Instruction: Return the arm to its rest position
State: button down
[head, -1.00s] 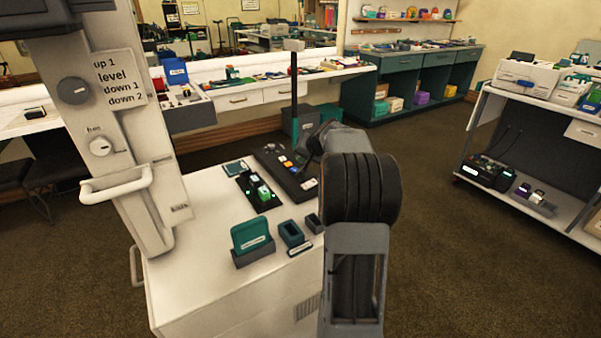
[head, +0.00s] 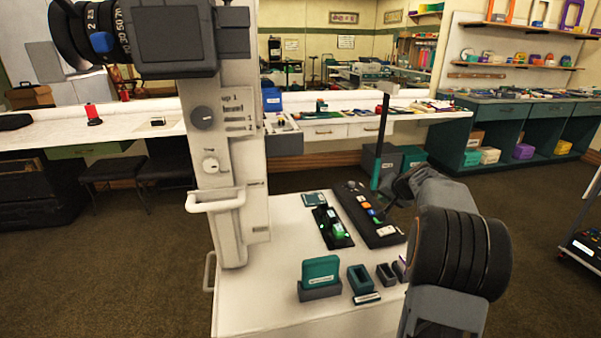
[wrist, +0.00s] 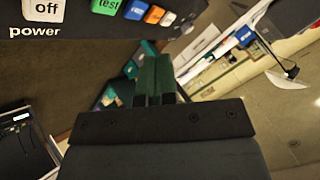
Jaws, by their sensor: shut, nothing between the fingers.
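My gripper (wrist: 154,78) shows in the wrist view as two green fingers side by side, closed together with nothing seen between them. In the head view my grey arm with its black ribbed joint rises at the lower right, and its dark far end reaches over the back right of the white cabinet (head: 265,310), near the dark button panel (head: 352,207). In the wrist view the button panel (wrist: 60,65), with "off", "power" and "test" labels, fills the upper left, close to the fingers.
A green block in a grey holder (head: 320,290) and small open boxes (head: 360,279) stand at the cabinet's front. A grey column with a white handle (head: 216,201) rises at its left. A camera-like device (head: 165,35) sits high at upper left. Carpet is clear at left.

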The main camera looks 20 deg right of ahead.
jog(key=shift+g, duration=0.8)
jog(key=s+f, duration=0.1)
jog(key=f, duration=0.1)
jog(key=s+a+f, duration=0.1)
jog(key=f, duration=0.1)
jog(key=shift+s+a, duration=0.15)
jog(key=shift+s, duration=0.25)
jog(key=s+a+r+n+g+p, duration=0.1)
jog(key=s+a+r+n+p, duration=0.2)
jog(key=a, duration=0.6)
jog(key=s+a+r+n+g+p, duration=0.1)
jog(key=s+a+r+n+p, duration=0.2)
jog(key=s+a+r+p, duration=0.5)
jog(key=s+a+r+n+g+p, duration=0.2)
jog(key=s+a+r+p, duration=0.4)
jog(key=s+a, duration=0.4)
jog(key=shift+s+n+p, duration=0.4)
jog(key=shift+s, duration=0.85)
dwell(2.4)
